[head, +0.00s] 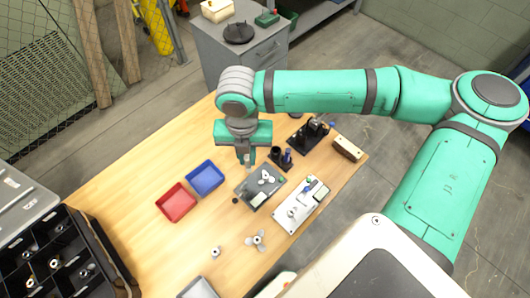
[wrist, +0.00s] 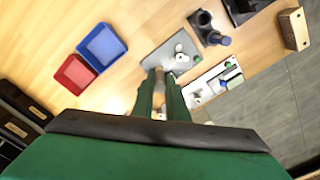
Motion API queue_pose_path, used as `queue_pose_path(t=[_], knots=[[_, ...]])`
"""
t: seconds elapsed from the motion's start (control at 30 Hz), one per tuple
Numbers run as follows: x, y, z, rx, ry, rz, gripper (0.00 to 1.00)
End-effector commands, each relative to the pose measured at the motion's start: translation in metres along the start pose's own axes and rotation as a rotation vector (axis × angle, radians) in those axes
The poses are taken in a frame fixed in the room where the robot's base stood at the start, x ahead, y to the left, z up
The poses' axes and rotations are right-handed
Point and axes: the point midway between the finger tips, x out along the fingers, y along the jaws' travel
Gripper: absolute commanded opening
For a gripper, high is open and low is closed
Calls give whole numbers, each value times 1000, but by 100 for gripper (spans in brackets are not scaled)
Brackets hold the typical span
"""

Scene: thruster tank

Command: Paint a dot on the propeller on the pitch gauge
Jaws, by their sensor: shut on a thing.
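A small pale propeller (head: 266,177) sits on a dark grey plate (head: 243,186) with a light label or display, which looks like the pitch gauge. In the wrist view the propeller (wrist: 182,57) and grey plate (wrist: 153,62) are just beyond my fingertips. My gripper (head: 246,160) points down above the plate's far left edge. In the wrist view my gripper (wrist: 160,82) is shut on a slim pale-and-brown thing (wrist: 158,98), perhaps a paint pen. Most of it is hidden between the fingers, and its tip cannot be made out. I see no clear contact with the propeller.
A black holder (head: 276,154) with a blue-topped item stands behind the plate. A white board (head: 291,214) with parts lies to its right. Red (head: 176,203) and blue (head: 205,178) trays lie left. A loose propeller (head: 257,240) lies nearer. A wooden block (head: 347,148) sits far right.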

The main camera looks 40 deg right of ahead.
Motion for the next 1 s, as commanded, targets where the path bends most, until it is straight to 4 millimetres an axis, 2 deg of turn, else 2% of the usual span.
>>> queue_pose_path(t=[0.03, 0.2, 0.37, 0.67, 1.0], knots=[[1, -10, 2, -53, 1, 1, 0], [3, -32, 8, -222, 1, 1, 0], [4, -43, 10, -304, 0, 1, 0], [14, -46, 10, -322, 2, 0, 0], [39, -45, 11, -322, 0, 0, 0]])
